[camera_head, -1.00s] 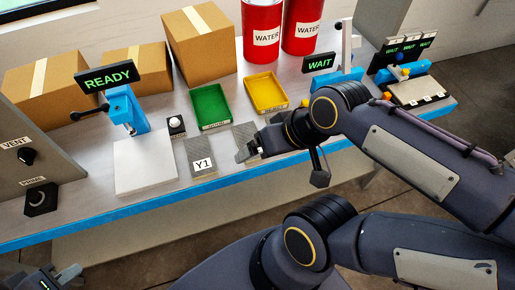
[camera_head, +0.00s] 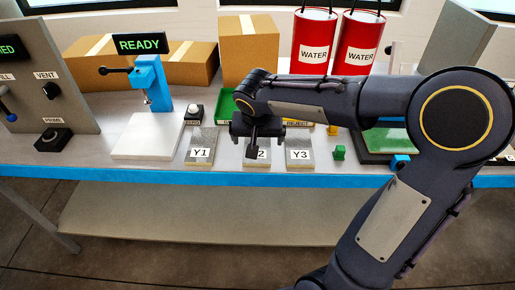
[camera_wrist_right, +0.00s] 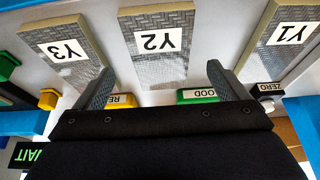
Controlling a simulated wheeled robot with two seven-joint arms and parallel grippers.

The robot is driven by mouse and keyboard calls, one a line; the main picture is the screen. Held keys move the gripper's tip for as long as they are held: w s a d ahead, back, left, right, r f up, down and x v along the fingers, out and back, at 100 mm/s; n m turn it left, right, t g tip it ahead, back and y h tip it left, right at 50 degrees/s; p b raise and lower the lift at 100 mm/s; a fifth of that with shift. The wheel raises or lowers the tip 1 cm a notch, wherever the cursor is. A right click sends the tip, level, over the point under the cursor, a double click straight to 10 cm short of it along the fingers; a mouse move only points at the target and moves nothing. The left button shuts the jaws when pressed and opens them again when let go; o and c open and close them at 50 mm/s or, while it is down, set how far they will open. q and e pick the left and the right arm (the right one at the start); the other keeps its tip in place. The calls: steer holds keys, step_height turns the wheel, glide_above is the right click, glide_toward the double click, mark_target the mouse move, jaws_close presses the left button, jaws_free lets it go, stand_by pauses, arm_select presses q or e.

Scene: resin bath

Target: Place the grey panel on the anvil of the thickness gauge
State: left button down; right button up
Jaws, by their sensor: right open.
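Three grey textured panels lie in a row on the bench, labelled Y1 (camera_head: 201,143), Y2 (camera_head: 250,161) and Y3 (camera_head: 299,142). The blue thickness gauge (camera_head: 152,84) stands left of them with a READY display (camera_head: 142,43) and a white plate (camera_head: 145,140) in front of it. Its small anvil is hard to make out. My right gripper (camera_head: 255,150) is over panel Y2 and partly hides it. In the right wrist view the gripper (camera_wrist_right: 163,85) is open and empty, with panel Y2 (camera_wrist_right: 160,70) beyond and between its fingers. My left gripper is not in view.
A green tray (camera_head: 227,105) labelled GOOD and a yellow REJECT tray lie behind the panels, partly hidden by my arm. A ZERO button (camera_head: 194,112) stands beside the gauge. Cardboard boxes (camera_head: 249,45) and red WATER drums (camera_head: 314,42) stand at the back. A green block (camera_head: 339,152) lies right of Y3.

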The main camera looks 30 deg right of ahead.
mark_target(257, 142)
steer(key=x, duration=0.3)
steer(key=shift+w+d+f, duration=0.15)
steer(key=shift+w+f, duration=0.15)
steer(key=c, duration=1.2)
